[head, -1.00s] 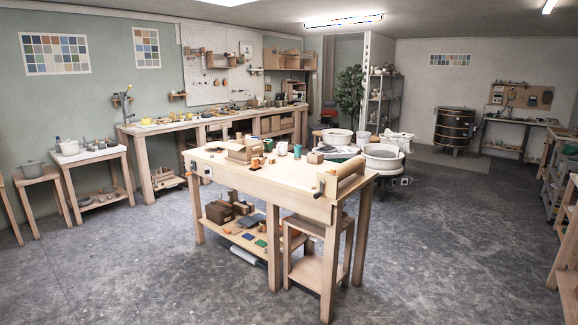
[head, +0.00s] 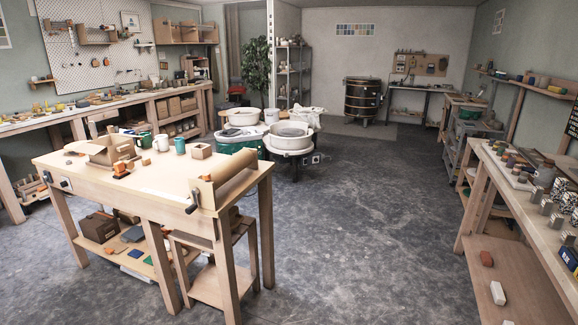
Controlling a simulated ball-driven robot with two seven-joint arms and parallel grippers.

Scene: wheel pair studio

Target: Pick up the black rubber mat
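I cannot clearly make out a black rubber mat. A flat dark grey-blue piece (head: 133,234) lies on the lower shelf of the wooden workbench (head: 165,190); it is too small to identify. A flat grey rectangle (head: 352,129) lies on the floor in front of the kiln (head: 361,101); I cannot tell its material. Neither of my grippers is in view.
The workbench stands at the front left, with a stool (head: 212,280) under its right end. Two pottery wheels (head: 290,138) stand behind it. A long shelf table (head: 530,215) holding small blocks runs along the right. The grey floor (head: 370,230) between them is clear.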

